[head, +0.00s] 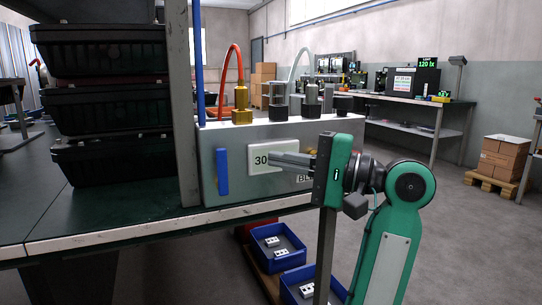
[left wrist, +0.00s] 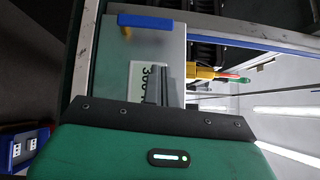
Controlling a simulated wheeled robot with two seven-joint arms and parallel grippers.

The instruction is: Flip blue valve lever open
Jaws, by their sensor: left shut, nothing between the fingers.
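The blue valve lever (head: 223,172) hangs upright on the left part of the front face of a grey metal box (head: 235,140). It also shows as a blue bar near the top of the left wrist view (left wrist: 146,21). My left gripper (head: 272,159) is shut and empty. Its fingers point left in the head view, in front of a white label reading "30" (head: 259,161), and hide part of it. The fingertips are to the right of the lever, apart from it. In the left wrist view the fingers (left wrist: 164,72) overlap the label. My right gripper is not in view.
Black bins (head: 110,115) are stacked left of the box, behind a grey post (head: 181,100). A red hose (head: 236,60) with a brass fitting (head: 241,97) rises from the box top. Blue trays (head: 262,236) stand low below the bench edge.

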